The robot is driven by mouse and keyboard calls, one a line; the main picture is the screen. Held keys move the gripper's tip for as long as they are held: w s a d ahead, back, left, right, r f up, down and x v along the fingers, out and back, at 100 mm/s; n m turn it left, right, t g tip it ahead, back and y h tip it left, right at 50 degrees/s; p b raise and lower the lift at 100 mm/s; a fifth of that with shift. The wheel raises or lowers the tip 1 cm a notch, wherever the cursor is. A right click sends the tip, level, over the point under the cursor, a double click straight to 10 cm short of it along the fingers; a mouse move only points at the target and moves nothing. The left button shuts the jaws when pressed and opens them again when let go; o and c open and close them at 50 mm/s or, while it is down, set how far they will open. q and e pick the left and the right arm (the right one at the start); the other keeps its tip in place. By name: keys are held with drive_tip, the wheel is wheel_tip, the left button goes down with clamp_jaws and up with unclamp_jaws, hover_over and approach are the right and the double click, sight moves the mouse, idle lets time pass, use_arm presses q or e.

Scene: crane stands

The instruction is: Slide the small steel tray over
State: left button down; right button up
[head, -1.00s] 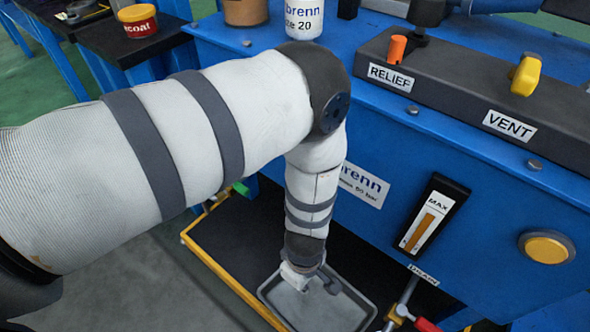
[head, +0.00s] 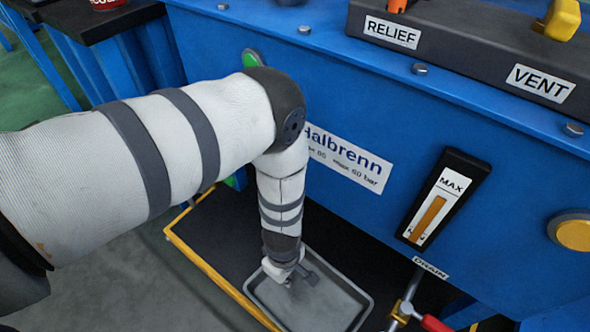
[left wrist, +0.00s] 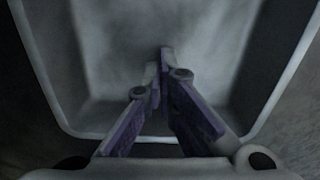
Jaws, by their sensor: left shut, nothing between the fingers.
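The small steel tray (head: 335,298) is grey and shallow with a raised rim. It lies on the dark platform below the blue machine in the head view, its near end close to the picture's bottom edge. My left gripper (head: 291,279) points down over the tray's left part. In the left wrist view the purple-sided fingers (left wrist: 163,58) are shut with nothing between them and reach over the tray's rim toward its bare floor (left wrist: 215,35). I cannot tell whether the fingertips touch the tray. My right gripper is not in view.
The blue machine front (head: 400,125) rises behind the tray, with a level gauge (head: 443,200). A drain valve with a red handle (head: 436,324) stands just right of the tray. A yellow edge (head: 215,279) bounds the dark platform (head: 222,232) at the left.

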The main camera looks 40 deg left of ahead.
sight(234, 238)
use_arm(q)
drive_tip(key=shift+a, duration=0.15)
drive_tip(key=a, duration=1.2)
drive_tip(key=w+a, duration=0.1)
drive_tip(key=a, duration=0.5)
drive_tip(key=shift+b, duration=0.3)
